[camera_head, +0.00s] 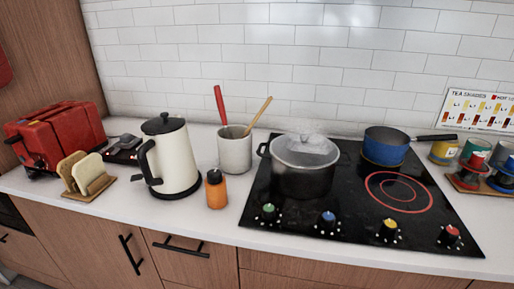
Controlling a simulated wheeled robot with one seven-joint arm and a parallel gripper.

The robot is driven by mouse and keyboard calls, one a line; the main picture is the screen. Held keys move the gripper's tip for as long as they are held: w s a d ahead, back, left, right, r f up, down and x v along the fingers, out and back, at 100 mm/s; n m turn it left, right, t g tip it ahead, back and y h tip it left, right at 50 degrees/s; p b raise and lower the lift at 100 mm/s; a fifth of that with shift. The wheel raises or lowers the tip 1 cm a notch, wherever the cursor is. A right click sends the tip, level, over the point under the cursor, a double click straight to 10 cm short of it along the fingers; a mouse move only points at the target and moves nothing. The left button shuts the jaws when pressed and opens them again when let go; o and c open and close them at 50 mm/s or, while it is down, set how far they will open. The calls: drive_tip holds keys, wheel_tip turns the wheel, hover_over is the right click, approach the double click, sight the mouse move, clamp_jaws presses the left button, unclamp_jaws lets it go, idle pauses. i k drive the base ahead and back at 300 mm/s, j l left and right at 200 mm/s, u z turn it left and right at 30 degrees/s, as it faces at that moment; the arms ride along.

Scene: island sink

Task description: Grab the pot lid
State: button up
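The pot lid (305,148) is a clear, glassy dome. It sits on a black pot (302,181) with side handles, on the left part of the black cooktop. Some steam or haze shows around the top of the lid, and its knob is hard to make out. My gripper is not in view, so whether it is open or shut does not show.
A blue saucepan (386,147) stands right of the pot on the cooktop (345,215). Left are a utensil crock (235,152), orange bottle (216,190), white kettle (171,160), bread holder (92,189) and red toaster (60,135). Cups (474,153) stand at right.

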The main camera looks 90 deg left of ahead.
sight(278, 149)
drive_tip(key=u, duration=2.8)
